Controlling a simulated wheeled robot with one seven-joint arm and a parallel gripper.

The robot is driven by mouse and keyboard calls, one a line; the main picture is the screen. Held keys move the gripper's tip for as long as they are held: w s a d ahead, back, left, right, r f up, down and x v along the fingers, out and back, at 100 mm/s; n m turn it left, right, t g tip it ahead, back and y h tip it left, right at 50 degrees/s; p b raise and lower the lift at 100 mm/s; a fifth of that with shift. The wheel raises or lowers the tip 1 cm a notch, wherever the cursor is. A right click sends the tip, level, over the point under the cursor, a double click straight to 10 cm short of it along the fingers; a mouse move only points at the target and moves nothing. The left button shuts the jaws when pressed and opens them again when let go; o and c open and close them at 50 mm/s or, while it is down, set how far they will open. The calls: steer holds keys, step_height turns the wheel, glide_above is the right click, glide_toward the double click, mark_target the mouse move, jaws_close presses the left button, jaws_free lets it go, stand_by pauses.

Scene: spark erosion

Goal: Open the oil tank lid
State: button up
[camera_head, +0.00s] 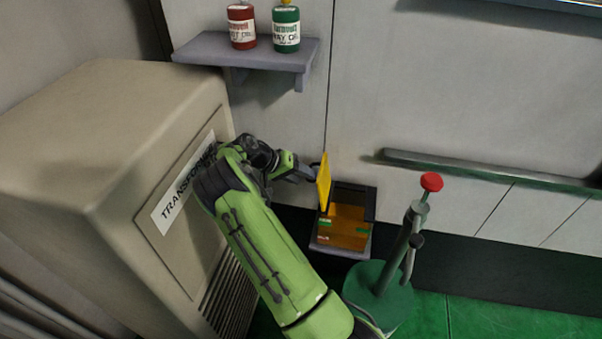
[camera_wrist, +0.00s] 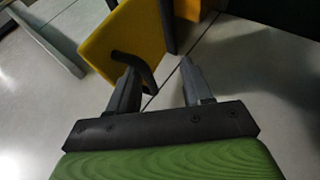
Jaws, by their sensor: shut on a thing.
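The oil tank (camera_head: 347,238) is an orange box on a low ledge by the wall, with a dark opening at the top. Its yellow lid (camera_head: 324,184) stands almost upright at the tank's left side. The lid also shows in the wrist view (camera_wrist: 112,38), with a dark bent handle (camera_wrist: 143,66) on its face. My gripper (camera_head: 311,172) is at the left of the lid, shut on the handle. In the wrist view the handle lies by the left finger; the exact contact is hard to see.
The transformer cabinet (camera_head: 120,150) stands close on the left of my arm. A shelf (camera_head: 235,51) holds a red can (camera_head: 241,27) and a green can (camera_head: 286,29). A rail (camera_head: 480,170) runs along the wall.

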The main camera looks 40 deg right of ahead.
steer(key=shift+s+a+f, duration=0.15)
steer(key=shift+a+f, duration=0.1)
steer(key=shift+f, duration=0.05)
step_height(320, 180, up, 11)
steer(key=p, duration=0.1)
steer(key=shift+d+f, duration=0.2)
steer(key=shift+r, duration=0.1)
steer(key=s+a+r+n+t+y, duration=0.4)
steer(key=s+a+r+t+y, duration=0.25)
steer(key=s+a+r, duration=0.85)
steer(key=s+a+f+n+t+y, duration=0.2)
steer(key=s+a+n, duration=0.2)
steer(key=s+a, duration=0.8)
steer(key=shift+s+a+n, duration=0.15)
steer(key=shift+s+n, duration=0.25)
steer(key=shift+s, duration=0.05)
